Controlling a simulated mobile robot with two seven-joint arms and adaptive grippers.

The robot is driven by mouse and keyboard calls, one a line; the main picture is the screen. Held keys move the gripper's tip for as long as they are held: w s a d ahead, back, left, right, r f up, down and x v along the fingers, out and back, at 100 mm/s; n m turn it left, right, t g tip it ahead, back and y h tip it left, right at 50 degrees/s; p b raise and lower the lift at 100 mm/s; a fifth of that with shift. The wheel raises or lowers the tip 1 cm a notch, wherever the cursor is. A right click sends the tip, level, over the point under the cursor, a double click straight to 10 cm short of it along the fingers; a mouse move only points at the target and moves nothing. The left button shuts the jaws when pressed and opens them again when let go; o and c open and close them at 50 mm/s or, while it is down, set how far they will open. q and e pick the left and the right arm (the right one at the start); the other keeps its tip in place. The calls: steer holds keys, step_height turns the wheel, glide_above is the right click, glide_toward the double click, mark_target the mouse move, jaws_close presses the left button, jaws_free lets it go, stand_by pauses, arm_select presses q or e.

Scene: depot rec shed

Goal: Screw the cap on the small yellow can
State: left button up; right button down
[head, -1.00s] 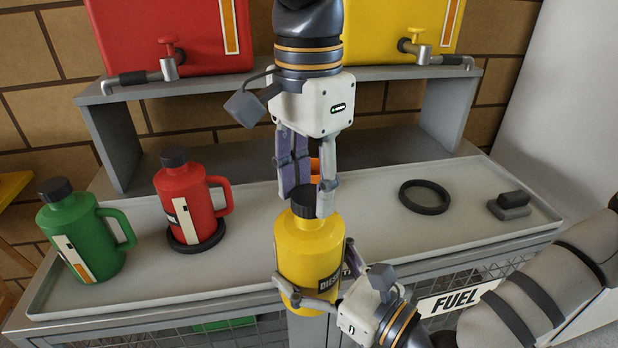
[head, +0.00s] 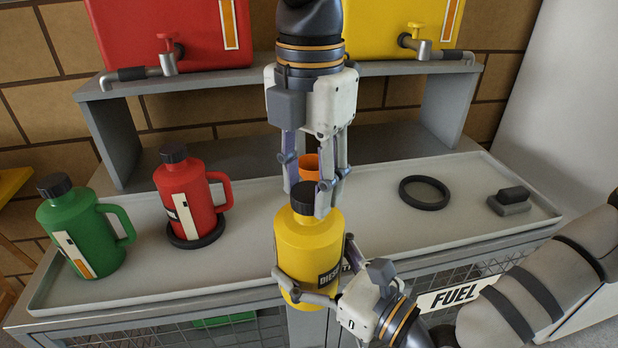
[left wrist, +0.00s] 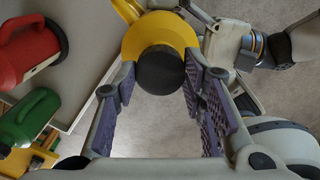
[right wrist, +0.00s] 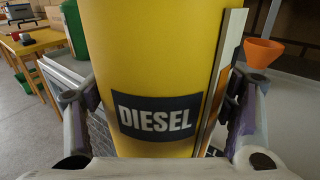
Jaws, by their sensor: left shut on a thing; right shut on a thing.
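The small yellow can (head: 300,245) is held upright in front of the tray's front edge. My right gripper (head: 313,265) is shut around its lower body; its DIESEL label (right wrist: 157,118) fills the middle of the right wrist view. The black cap (head: 303,193) sits on top of the can, upright and in line with it; how tightly it is seated cannot be seen. My left gripper (head: 308,200) points down from above and is shut on the cap. The left wrist view shows the round cap (left wrist: 160,70) between the fingertips, over the yellow can (left wrist: 150,32). The threads are hidden.
A grey tray (head: 120,287) carries a red can (head: 185,200) on a black ring, a green can (head: 80,238), an empty black ring (head: 425,193) and a dark block (head: 509,203). An orange funnel (head: 309,165) stands behind my left gripper. Red and yellow tanks stand on the shelf.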

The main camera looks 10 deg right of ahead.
arm_select(q)
steer(key=m, duration=0.2)
steer(key=shift+r+m, duration=0.1)
steer(key=shift+m, duration=0.2)
steer(key=o, duration=0.8)
steer(key=shift+c, duration=0.2)
step_height(320, 180, up, 4)
steer(key=shift+r, duration=0.2)
steer(key=shift+c, duration=0.5)
